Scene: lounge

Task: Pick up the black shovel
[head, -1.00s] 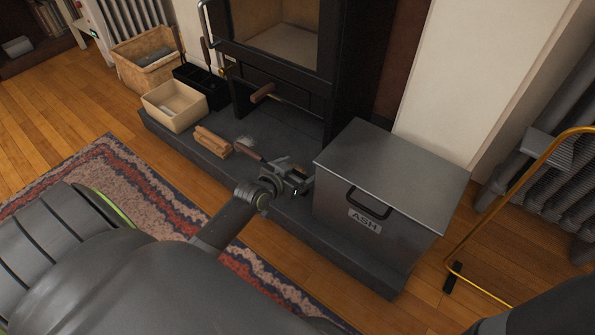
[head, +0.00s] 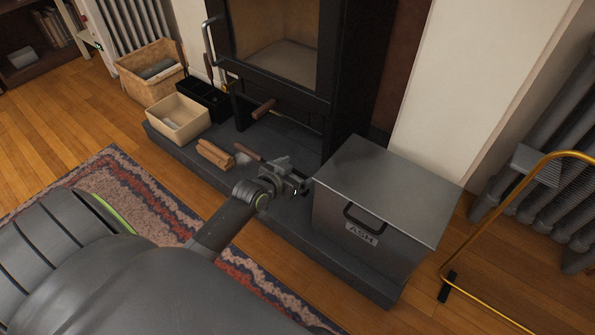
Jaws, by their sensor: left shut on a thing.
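My left gripper (head: 296,183) is low over the dark hearth slab, just left of the metal ash box. It is shut on the black shovel, whose brown handle (head: 248,152) sticks out beyond the gripper toward the upper left. The rest of the shovel is hidden by the gripper or too dark to make out. I cannot tell whether the shovel touches the slab. My right gripper is not in view.
The lidded ash box (head: 375,195) stands close right of the gripper. Split logs (head: 215,153), a cream bin (head: 178,118) and a wicker basket (head: 150,72) are left. The stove (head: 285,70) is behind. A brass rail (head: 505,210) stands right.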

